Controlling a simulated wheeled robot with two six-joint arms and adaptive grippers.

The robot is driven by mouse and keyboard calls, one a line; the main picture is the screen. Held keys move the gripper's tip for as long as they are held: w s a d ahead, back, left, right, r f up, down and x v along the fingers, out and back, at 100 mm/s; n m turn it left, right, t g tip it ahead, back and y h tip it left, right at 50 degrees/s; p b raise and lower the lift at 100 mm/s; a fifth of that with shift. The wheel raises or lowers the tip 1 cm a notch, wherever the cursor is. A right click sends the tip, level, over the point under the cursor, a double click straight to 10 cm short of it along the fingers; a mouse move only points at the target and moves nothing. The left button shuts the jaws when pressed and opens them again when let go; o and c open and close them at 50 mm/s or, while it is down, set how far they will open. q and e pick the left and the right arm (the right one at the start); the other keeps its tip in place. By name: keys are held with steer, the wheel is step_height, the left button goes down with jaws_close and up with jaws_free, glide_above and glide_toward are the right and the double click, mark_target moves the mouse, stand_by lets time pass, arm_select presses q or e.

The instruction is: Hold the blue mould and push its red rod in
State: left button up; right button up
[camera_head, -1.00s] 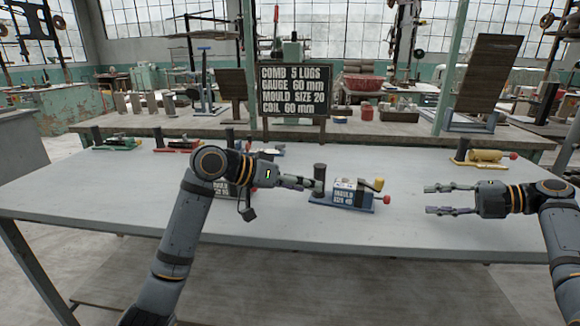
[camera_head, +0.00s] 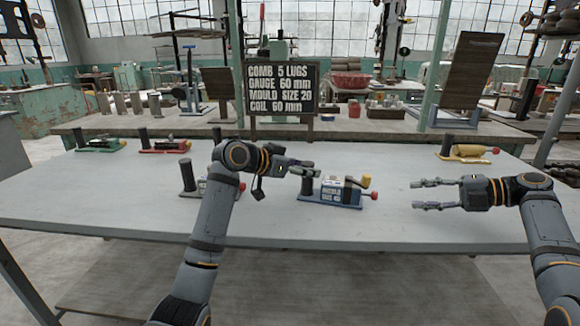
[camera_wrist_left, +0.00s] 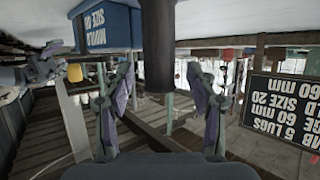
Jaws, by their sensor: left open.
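The blue mould (camera_head: 330,191) stands on its base plate on the grey table. A dark upright post (camera_head: 307,185) is at its left end. A yellow knob (camera_head: 366,181) and the red rod's round end (camera_head: 374,196) stick out at its right. My left gripper (camera_head: 308,168) is open at the post's top. In the left wrist view, the dark post (camera_wrist_left: 157,60) shows between the spread fingers, apart from both, and the blue mould (camera_wrist_left: 106,30) is at upper left. My right gripper (camera_head: 416,195) is open and empty, to the right of the red end.
Another mould with a dark post (camera_head: 187,178) stands partly hidden behind my left arm. A green mould (camera_head: 100,146) and a red one (camera_head: 165,147) are at back left, a yellow one (camera_head: 470,152) at back right. A lettered sign (camera_head: 280,90) stands behind. The table's front is clear.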

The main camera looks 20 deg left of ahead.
arm_select(q)
steer(key=shift+x, duration=0.75)
jaws_close()
